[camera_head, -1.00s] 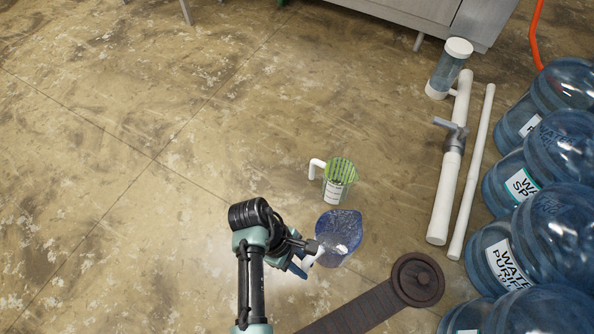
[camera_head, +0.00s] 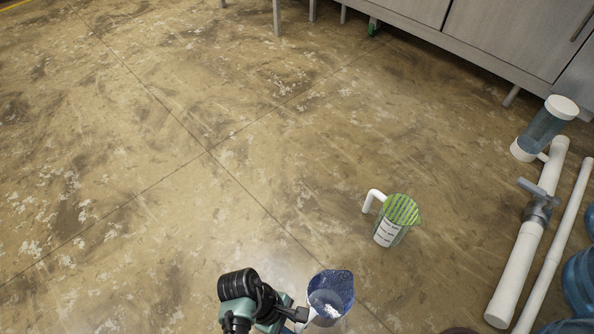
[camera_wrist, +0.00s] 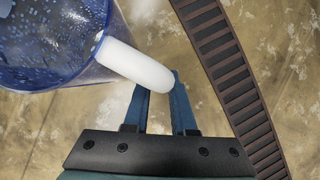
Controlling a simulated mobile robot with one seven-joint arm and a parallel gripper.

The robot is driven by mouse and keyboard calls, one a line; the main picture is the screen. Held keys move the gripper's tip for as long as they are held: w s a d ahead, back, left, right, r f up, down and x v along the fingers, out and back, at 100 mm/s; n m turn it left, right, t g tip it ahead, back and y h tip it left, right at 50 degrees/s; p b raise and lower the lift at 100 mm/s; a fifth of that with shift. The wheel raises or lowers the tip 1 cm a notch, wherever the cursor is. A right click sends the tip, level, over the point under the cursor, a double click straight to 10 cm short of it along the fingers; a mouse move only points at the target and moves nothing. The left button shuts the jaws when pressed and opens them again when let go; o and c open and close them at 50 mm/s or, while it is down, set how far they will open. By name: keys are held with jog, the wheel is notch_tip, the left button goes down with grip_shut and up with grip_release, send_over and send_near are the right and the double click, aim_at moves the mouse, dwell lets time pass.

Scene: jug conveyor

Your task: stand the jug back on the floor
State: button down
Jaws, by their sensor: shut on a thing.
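A clear jug with a blue rim and white handle (camera_head: 335,285) is at the bottom middle of the head view. My gripper (camera_head: 299,318) is at its lower left, shut on the handle. In the wrist view the jug (camera_wrist: 45,50) fills the upper left, and its white handle (camera_wrist: 135,65) reaches between the two blue fingertips of my gripper (camera_wrist: 158,90). The jug's base is hidden, so I cannot tell whether it touches the floor (camera_head: 250,190).
A green-striped jug (camera_head: 390,222) stands on the floor, up and right of the held jug. White pipes (camera_head: 530,250) and a capped blue container (camera_head: 544,130) are at the right. A dark slatted belt (camera_wrist: 235,75) passes beside my gripper. Floor at left is clear.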

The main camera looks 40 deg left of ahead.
notch_tip(320, 180, down, 4)
jog(key=b, duration=0.3)
jog(key=c, duration=0.7)
grip_release()
jog(key=shift+f, duration=0.1)
jog(key=shift+c, duration=0.2)
jog(key=p+v, duration=0.8)
jog(key=v, duration=0.4)
